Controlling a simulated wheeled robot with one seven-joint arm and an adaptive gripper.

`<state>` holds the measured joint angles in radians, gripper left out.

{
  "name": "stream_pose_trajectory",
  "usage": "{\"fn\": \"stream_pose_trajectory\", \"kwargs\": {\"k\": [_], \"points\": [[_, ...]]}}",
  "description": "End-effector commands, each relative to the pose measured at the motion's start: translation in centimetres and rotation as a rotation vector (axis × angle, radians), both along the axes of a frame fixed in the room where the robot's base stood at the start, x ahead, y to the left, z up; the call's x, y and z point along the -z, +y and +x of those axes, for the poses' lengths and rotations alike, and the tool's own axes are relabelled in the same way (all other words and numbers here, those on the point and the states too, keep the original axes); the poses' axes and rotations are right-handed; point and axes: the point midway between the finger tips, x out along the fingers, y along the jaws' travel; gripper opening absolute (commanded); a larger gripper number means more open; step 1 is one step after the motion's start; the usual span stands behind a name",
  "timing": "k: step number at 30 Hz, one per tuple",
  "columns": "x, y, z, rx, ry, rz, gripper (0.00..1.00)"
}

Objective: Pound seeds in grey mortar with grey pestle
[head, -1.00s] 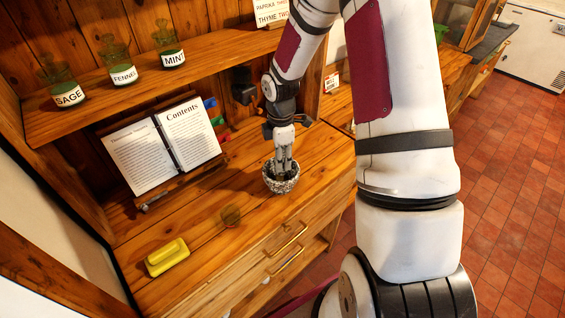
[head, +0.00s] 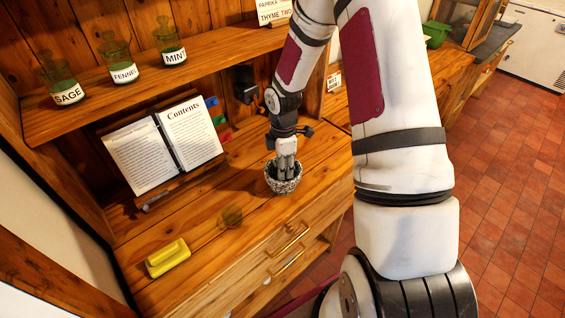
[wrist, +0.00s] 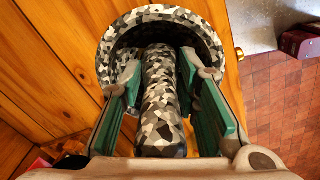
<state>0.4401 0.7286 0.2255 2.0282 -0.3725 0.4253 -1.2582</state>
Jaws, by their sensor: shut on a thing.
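The grey mortar (head: 283,183) is a speckled grey, black and white bowl standing upright on the wooden counter. In the wrist view the mortar (wrist: 160,17) shows its rim around the far end of the pestle. The grey pestle (wrist: 161,105) has the same speckled pattern and lies between the fingers of my gripper (wrist: 160,85). My gripper is shut on the pestle, and its fingertips reach into the mortar's mouth. In the head view my gripper (head: 287,160) points down over the bowl. The seeds are not visible; the bowl's inside is mostly hidden.
Labelled jars (head: 121,65) stand on the shelf above. Drawers run below the counter's front edge.

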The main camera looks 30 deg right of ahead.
Motion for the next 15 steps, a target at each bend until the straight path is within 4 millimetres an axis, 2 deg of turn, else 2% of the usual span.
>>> {"fn": "stream_pose_trajectory", "kwargs": {"k": [5, 15], "points": [[-0.6, 0.0, 0.0, 0.001, -0.003, 0.000, 0.01], [-3.5, 0.0, 0.0, 0.000, -0.004, 0.000, 0.01]]}}
